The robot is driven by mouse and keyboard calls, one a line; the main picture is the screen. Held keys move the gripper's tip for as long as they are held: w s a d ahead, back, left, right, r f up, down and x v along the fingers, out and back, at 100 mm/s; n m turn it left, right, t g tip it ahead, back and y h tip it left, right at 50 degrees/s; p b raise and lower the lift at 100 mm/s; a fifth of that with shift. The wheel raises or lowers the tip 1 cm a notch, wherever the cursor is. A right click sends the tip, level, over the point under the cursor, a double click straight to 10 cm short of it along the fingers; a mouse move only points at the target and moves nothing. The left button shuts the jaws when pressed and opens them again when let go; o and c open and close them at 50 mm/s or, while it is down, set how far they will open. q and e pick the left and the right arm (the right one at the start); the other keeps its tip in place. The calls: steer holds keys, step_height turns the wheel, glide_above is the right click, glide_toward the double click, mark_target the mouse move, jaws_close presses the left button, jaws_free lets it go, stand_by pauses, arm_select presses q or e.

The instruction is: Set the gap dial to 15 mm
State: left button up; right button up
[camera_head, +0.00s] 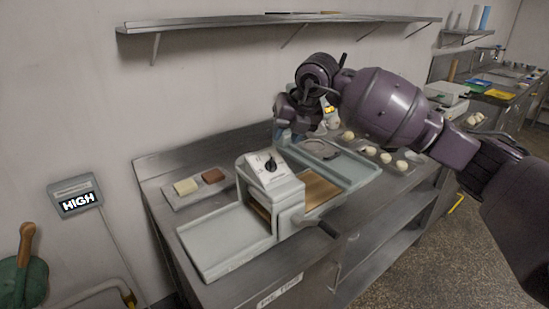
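The dough sheeter (288,196) stands on the steel bench, with a light grey housing and a side crank handle. The gap dial (270,165) is a small dark knob on its sloped top panel; its markings are too small to read. My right arm reaches in from the right, above the back of the bench. My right gripper (284,135) is behind and slightly right of the dial, apart from it in the picture. Its fingers are small and partly hidden, so I cannot tell whether they are open. My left gripper is not in view.
A wall display (76,197) reads HIGH. A tray (208,198) with a yellow and a brown block lies left of the sheeter. Several dough balls (385,158) lie at the right. A shelf (270,22) runs along the wall above.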

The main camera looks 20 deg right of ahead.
mark_target(274, 160)
steer(key=x, duration=0.5)
steer(key=p+x, duration=0.1)
steer(key=x, duration=0.4)
steer(key=shift+w+d+f, duration=0.15)
steer(key=shift+w+f, duration=0.1)
jaws_close()
